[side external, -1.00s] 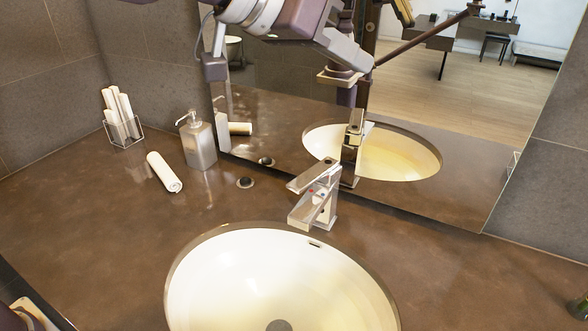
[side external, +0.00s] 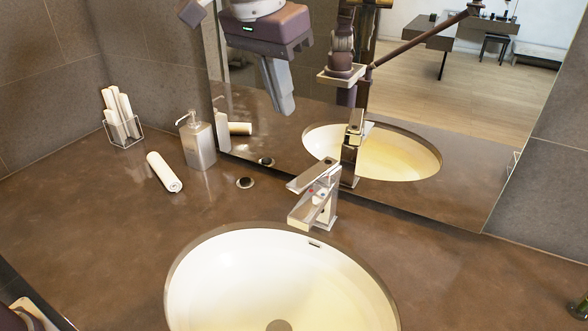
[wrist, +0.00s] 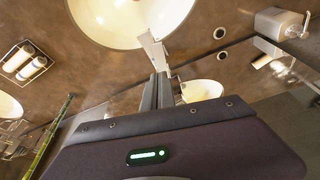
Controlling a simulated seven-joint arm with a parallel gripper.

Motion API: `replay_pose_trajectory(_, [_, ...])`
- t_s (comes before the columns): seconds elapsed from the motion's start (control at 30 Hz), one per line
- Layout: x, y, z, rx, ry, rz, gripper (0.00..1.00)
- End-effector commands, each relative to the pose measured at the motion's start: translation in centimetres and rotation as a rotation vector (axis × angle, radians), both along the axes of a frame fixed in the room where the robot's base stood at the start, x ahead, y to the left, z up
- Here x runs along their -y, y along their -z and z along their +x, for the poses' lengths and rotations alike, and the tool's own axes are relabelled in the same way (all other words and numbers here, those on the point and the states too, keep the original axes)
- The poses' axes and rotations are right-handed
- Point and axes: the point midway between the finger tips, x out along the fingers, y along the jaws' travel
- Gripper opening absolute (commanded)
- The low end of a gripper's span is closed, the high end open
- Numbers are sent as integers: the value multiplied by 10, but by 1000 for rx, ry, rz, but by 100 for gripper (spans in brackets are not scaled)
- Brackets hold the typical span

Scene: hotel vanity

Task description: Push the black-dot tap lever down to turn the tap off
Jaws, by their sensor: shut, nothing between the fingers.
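The chrome tap (side external: 325,205) stands behind the basin in the side view. Its flat lever (side external: 313,175) is on top, tilted upward with a gap above the spout (side external: 304,212). A small red dot shows on the tap; I cannot clearly make out a black one. My gripper (side external: 286,108) is shut and empty, pointing down, above and to the left of the lever and apart from it. In the wrist view, my shut fingers (wrist: 160,76) point toward the tap (wrist: 152,48), whose lever and spout overlap there.
The white basin (side external: 215,250) is in front of the tap. The mirror (side external: 440,130) rises close behind the tap.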

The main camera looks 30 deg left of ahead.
Motion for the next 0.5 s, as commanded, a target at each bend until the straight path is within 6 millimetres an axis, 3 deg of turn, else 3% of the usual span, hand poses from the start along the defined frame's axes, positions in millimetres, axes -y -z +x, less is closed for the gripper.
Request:
replay_pose_trajectory(0.27, [1,26,3,-2,2,0,0])
replay_pose_trajectory(0.5, [5,76,16,-4,4,1,0])
